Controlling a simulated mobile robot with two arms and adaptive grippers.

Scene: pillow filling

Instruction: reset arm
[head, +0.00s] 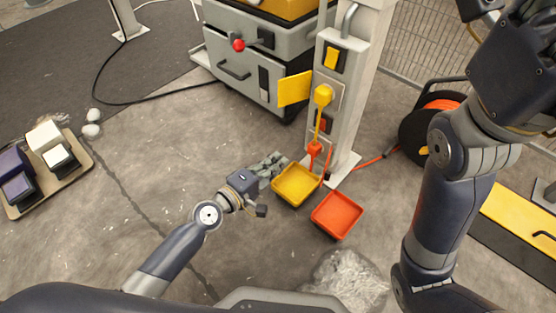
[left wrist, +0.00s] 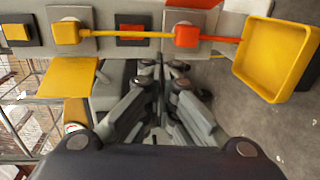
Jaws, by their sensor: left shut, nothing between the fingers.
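My left gripper (head: 271,166) is in the middle of the head view, just left of the yellow tray (head: 296,201). In the left wrist view the left gripper's fingers (left wrist: 160,68) are together with nothing between them. My right arm rises along the right side of the head view. Its gripper does not show clearly and seems to lie beyond the top edge.
A grey post (head: 350,82) carries a yellow block (head: 323,95) and a red block (head: 314,148). A red tray (head: 337,214) sits beside the yellow one. A grey cabinet (head: 240,75) stands behind. Clear wrap (head: 347,280) lies in front.

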